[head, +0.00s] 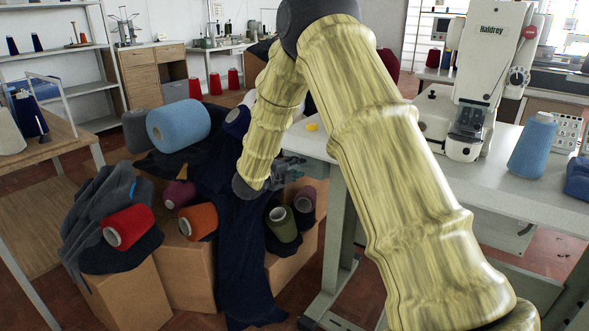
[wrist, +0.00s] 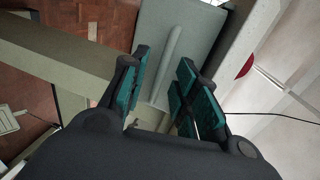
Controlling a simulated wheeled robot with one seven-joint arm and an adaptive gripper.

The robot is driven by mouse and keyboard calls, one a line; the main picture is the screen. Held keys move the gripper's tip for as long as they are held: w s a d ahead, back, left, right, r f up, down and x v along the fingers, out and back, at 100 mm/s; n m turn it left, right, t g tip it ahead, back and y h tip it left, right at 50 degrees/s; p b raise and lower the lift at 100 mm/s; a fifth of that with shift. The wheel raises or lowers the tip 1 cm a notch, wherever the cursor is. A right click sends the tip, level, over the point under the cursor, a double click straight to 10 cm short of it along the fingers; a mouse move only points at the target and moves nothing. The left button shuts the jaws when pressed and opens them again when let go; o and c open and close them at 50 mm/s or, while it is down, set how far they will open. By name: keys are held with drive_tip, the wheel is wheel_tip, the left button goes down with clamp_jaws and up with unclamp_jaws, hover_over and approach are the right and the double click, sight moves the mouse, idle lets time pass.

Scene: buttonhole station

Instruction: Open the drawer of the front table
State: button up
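The front table (head: 400,155) has a white top and bears a white sewing machine (head: 485,75). In the wrist view, a grey-green panel (wrist: 196,30) with a long raised bar like a handle (wrist: 172,58) lies beyond my fingers; it looks like the drawer front. My gripper (wrist: 163,95) is open and empty, its teal-padded fingers apart, with the lower end of the bar showing between them. I cannot tell whether they touch it. In the head view my gripper (head: 287,170) is at the table's left end, partly behind my arm. The drawer front is hidden there.
Cardboard boxes (head: 185,275) with dark cloth and several thread cones stand left of the table, close to my gripper. A blue cone (head: 533,146) stands on the tabletop. A pale beam (wrist: 60,65) crosses the wrist view's left side, above brick-coloured floor (wrist: 110,22).

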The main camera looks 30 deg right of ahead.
clamp_jaws()
drive_tip(key=f+p+v, duration=0.3)
drive_tip(key=f+v, duration=0.1)
drive_tip(key=v, duration=1.6)
drive_tip(key=shift+s+a, duration=0.35)
drive_tip(key=shift+a, duration=0.2)
drive_tip(key=shift+f, duration=0.15)
unclamp_jaws()
drive_tip(key=v, duration=1.2)
